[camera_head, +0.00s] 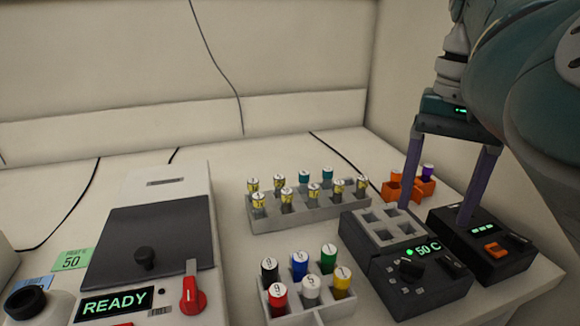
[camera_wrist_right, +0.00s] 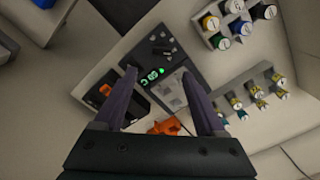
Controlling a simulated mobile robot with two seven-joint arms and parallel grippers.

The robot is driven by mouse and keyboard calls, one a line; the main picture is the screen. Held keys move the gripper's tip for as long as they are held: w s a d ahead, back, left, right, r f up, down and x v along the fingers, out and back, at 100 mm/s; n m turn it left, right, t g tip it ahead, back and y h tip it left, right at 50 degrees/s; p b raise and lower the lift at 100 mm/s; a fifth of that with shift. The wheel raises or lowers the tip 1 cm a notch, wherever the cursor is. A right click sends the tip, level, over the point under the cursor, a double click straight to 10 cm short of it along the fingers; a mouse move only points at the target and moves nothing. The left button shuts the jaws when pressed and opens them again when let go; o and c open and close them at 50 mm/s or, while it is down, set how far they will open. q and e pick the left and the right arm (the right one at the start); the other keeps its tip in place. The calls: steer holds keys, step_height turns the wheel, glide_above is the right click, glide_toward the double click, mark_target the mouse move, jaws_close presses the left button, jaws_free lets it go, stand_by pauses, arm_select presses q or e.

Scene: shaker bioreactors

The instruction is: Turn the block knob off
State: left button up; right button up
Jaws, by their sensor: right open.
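The heat block (camera_head: 382,238) is a dark box with a grey well plate on top. Its green display reads "50 C" and its round black block knob (camera_head: 411,267) sits on the sloped front. In the right wrist view the block (camera_wrist_right: 172,82) lies beyond the fingers, its lit green display between the fingertips. My right gripper (camera_head: 437,214) points down, open and empty. In the head view its fingers span the right rear side of the block and the black device beside it. My left gripper is out of view.
A black device (camera_head: 485,247) with an orange switch stands right of the block. An orange holder (camera_head: 409,187) is behind. Tube racks (camera_head: 310,213) stand left of the block, the front one with coloured caps (camera_head: 299,265). A shaker with a red knob (camera_head: 191,291) reads "READY".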

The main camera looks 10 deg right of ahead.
mark_target(413, 262)
steer(key=shift+a+f, duration=0.1)
steer(key=shift+f, duration=0.35)
step_height(413, 262, down, 9)
steer(key=shift+s+a+r+b, duration=0.1)
steer(key=shift+a+b, duration=0.05)
steer(key=shift+b, duration=0.3)
jaws_close()
